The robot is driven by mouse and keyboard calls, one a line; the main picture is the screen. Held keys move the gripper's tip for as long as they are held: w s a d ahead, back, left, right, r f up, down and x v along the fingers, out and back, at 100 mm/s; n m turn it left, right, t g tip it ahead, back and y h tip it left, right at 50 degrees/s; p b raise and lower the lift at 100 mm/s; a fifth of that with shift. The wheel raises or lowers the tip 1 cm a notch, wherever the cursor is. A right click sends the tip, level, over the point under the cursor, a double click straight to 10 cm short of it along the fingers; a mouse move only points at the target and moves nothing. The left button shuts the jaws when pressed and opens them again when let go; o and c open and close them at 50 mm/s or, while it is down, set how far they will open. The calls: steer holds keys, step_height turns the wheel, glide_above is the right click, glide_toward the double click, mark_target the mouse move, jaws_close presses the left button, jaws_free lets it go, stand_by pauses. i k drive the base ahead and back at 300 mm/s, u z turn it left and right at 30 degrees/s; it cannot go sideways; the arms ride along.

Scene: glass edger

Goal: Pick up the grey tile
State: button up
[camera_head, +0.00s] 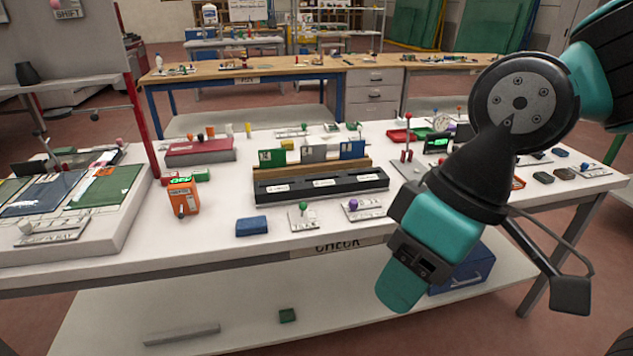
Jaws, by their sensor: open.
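The grey tile (314,154) stands upright in a wooden rack (262,178) in the middle of the white table. A green tile (271,158) stands to its left and a blue tile (352,149) to its right, with gaps between them. The lower edge of the grey tile is hidden by the rack. My gripper (403,290) is at the lower right, in front of the table edge, pointing down. It is open and well apart from the grey tile. Its fingertips are hard to make out from this side.
A black labelled block (322,184) lies before the rack. Nearby are an orange device (183,196), a blue block (251,226), green and purple knobs on plates (303,218) (362,208), a red-knobbed lever (407,145) and a maroon box (200,151). A blue case (470,271) is below the tabletop.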

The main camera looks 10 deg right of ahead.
mark_target(314, 153)
steer(key=u, duration=0.7)
steer(key=i, duration=1.75)
steer(key=z, duration=0.25)
